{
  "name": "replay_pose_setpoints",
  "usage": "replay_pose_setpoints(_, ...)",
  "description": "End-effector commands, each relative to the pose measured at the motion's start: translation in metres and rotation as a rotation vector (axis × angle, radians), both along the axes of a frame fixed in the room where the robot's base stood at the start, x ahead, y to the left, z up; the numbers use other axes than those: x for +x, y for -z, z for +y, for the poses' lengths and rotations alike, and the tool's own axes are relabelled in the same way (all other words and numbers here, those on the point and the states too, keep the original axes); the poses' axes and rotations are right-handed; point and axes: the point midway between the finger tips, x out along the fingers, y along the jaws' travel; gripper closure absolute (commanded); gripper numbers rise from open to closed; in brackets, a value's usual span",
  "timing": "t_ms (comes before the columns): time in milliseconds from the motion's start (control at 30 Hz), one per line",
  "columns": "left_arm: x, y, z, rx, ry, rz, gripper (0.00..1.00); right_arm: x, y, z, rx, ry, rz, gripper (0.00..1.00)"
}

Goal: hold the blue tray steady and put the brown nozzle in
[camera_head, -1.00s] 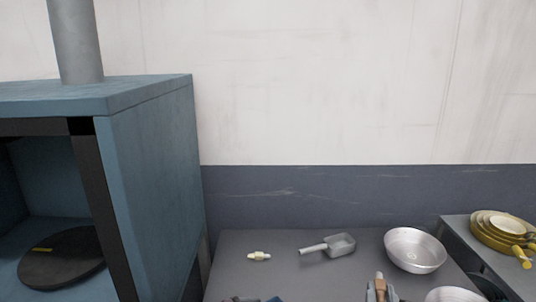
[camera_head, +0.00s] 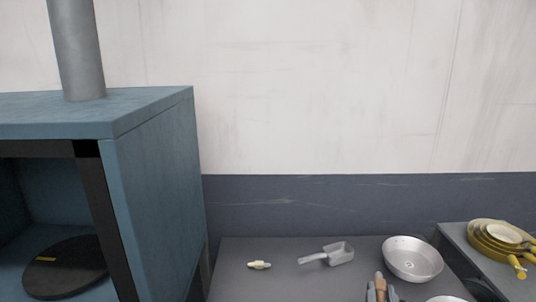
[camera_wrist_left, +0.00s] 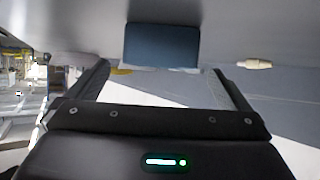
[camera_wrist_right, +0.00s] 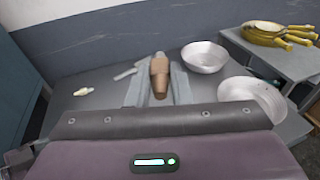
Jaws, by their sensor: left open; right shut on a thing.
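The blue tray (camera_wrist_left: 161,46) shows in the left wrist view, beyond the fingers of my left gripper (camera_wrist_left: 158,69). That gripper is open with a wide gap, and the tray lines up with the gap; I cannot tell whether they touch. The tray and left gripper are out of the head view. The brown nozzle (camera_wrist_right: 159,76) stands between the grey fingers of my right gripper (camera_wrist_right: 159,90), which is shut on it. In the head view, the nozzle (camera_head: 380,280) and right gripper (camera_head: 379,293) show at the bottom edge, in front of the metal bowl.
A grey table holds a cream fitting (camera_head: 259,265), a metal scoop (camera_head: 340,253) and a metal bowl (camera_head: 412,260). A second bowl (camera_wrist_right: 252,96) stands nearer on the right. Yellow pans (camera_head: 500,240) are stacked on a side table. A blue cabinet (camera_head: 155,190) stands left.

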Motion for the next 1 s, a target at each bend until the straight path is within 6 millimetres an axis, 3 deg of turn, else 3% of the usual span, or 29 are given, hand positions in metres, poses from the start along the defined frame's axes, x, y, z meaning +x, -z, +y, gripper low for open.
replay_pose_setpoints(67,0.006,0.011,-0.01,-0.001,0.001,-0.001,0.0,0.0,0.017,0.0,0.0,0.0,0.0,1.0)
replay_pose_setpoints(333,0.021,0.021,-0.031,0.0,0.0,-0.001,0.0,0.0,0.025,0.0,0.0,0.0,-0.001,1.0)
replay_pose_setpoints(767,0.025,0.024,-0.037,0.001,0.0,0.0,0.0,0.0,0.027,0.0,0.0,0.0,0.0,1.0)
replay_pose_setpoints(1000,0.025,0.024,-0.037,0.001,0.0,0.0,0.28,0.0,0.027,0.0,0.0,0.0,0.0,1.0)
